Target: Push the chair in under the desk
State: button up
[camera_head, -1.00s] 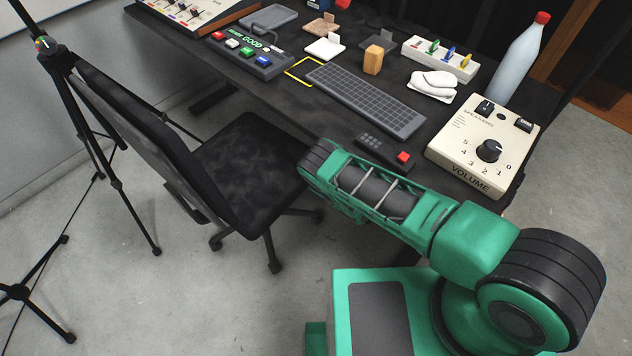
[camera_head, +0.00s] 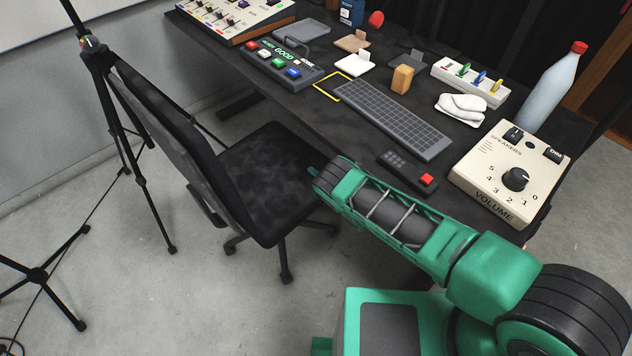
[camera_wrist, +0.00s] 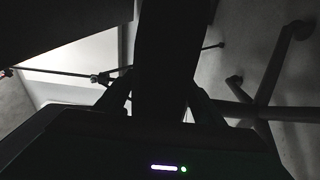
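The black office chair (camera_head: 270,170) stands at the desk's front-left edge, its seat turned towards the desk and its backrest (camera_head: 185,140) to the left. The dark desk (camera_head: 345,140) runs diagonally, and the right end of the seat lies close to its front edge. My arm reaches from the lower right to the seat's right side; my gripper is hidden there in the head view. In the wrist view, my gripper's (camera_wrist: 160,98) fingers are apart, with a dark upright shape between them. I cannot tell whether they grip it. Chair legs (camera_wrist: 270,80) show at right.
A black tripod stand (camera_head: 135,150) stands just left of the backrest, with another stand's legs (camera_head: 40,272) further left. The desk holds a keyboard (camera_head: 395,118), a volume box (camera_head: 512,175) and a bottle (camera_head: 552,85). Floor in front of the chair is clear.

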grip_shut()
jog(key=shift+d, duration=0.1)
